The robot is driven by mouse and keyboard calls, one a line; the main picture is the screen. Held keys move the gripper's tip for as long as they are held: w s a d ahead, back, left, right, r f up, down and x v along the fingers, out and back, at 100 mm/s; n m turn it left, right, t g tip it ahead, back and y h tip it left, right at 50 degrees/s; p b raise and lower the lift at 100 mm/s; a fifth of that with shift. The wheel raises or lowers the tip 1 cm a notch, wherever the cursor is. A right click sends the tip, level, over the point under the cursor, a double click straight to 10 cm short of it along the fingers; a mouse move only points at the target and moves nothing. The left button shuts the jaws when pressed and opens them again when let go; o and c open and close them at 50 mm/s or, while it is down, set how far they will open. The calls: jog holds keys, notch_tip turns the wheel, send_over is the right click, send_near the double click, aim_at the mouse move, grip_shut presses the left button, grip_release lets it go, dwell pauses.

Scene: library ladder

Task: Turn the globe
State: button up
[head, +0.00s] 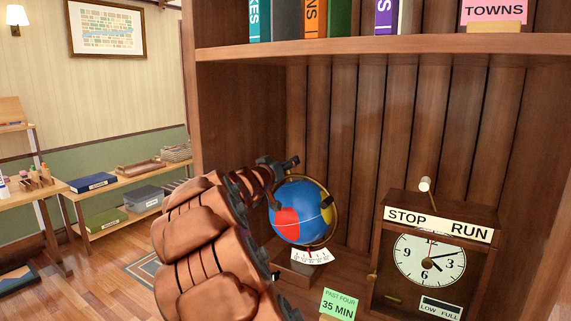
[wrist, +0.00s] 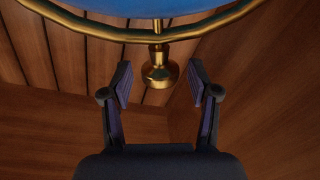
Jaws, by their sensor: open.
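A globe (head: 313,204) with blue, red and yellow patches stands in a brass ring frame on the lower shelf, in front of the plank back wall. A white scale card (head: 311,255) shows below it. My gripper (head: 293,161) is beside the globe's upper left in the head view. In the wrist view my gripper (wrist: 159,78) is open and empty, with its two fingers apart. A brass knob (wrist: 160,75) on the globe's frame shows between or just beyond the fingertips; I cannot tell if it touches them. The globe's blue surface (wrist: 150,8) is at the top edge.
A wooden clock (head: 430,258) marked STOP and RUN stands to the right of the globe. A green card (head: 338,304) reading PAST FOUR 35 MIN is in front. An upper shelf (head: 390,52) with books overhangs. A low bench (head: 130,178) stands at left.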

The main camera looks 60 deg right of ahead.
jog(key=shift+d, duration=0.4)
jog(key=shift+c, duration=0.4)
grip_shut()
